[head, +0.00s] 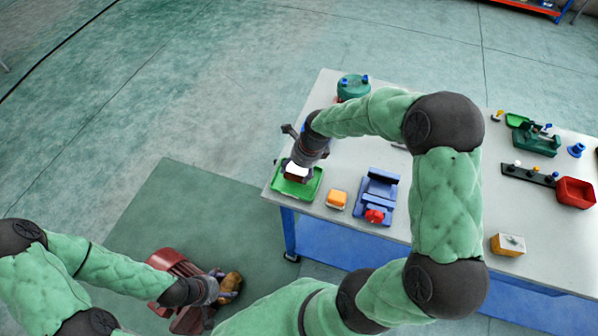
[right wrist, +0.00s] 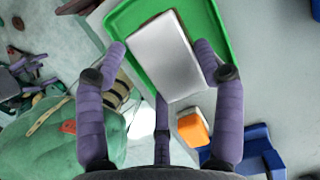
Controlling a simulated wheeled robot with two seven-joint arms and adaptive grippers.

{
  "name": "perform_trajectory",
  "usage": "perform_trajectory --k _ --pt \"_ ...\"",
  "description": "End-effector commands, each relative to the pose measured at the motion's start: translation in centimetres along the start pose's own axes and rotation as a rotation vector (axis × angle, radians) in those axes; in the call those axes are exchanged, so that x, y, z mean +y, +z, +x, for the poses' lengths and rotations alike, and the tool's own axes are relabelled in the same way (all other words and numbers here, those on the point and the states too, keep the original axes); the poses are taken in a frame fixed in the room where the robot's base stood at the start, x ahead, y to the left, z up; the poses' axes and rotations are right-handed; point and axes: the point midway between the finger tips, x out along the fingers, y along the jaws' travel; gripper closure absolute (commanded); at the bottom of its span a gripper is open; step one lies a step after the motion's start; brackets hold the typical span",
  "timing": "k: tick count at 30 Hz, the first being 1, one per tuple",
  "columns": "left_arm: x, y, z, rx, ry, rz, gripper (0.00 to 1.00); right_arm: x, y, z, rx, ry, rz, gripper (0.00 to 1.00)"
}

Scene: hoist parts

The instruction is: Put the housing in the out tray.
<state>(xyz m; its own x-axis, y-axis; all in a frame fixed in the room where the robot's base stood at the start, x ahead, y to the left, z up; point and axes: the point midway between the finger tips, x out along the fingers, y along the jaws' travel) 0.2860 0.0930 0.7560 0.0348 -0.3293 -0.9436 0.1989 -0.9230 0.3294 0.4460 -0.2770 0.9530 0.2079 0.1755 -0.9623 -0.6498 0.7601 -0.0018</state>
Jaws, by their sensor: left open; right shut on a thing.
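The housing (right wrist: 165,58) is a pale grey-white block. It shows as a small white patch (head: 295,170) under my right gripper in the head view. My right gripper (head: 296,168) is shut on it, with a purple finger on each side in the right wrist view (right wrist: 163,52). The green out tray (head: 311,188) lies at the table's near left corner, and the housing is over it. The tray also shows behind the block in the right wrist view (right wrist: 130,18). I cannot tell whether the housing touches the tray floor. My left gripper (head: 224,286) is open, low and off the table.
An orange block (head: 337,198) and a blue vise-like fixture (head: 377,192) with a red knob stand right of the tray. A round green part (head: 353,86) stands at the back. A red bin (head: 575,192) and a yellow box (head: 508,244) are further right.

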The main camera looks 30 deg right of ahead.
Motion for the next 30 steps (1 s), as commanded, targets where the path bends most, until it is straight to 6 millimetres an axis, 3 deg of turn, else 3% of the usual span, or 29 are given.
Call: perform_trajectory --k 4,17,18,20,30 --pt "-0.2 0.0 0.5 0.000 0.000 0.000 0.27 0.0 -0.6 1.9 0.001 0.001 0.001 0.86" --pt "-0.2 0.0 0.7 0.000 0.000 0.000 0.27 0.0 -0.7 2.3 0.000 0.000 0.000 0.86" --pt "-0.2 0.0 0.7 0.000 0.000 0.000 0.27 0.1 -0.7 2.4 0.001 0.002 0.000 0.26" --pt "-0.2 0.0 0.6 0.000 0.000 0.000 0.27 0.1 -0.7 2.3 0.001 0.002 0.000 0.09" --pt "-0.2 0.0 0.6 0.000 0.000 0.000 0.27 0.1 -0.7 2.3 0.001 0.002 0.000 0.08"
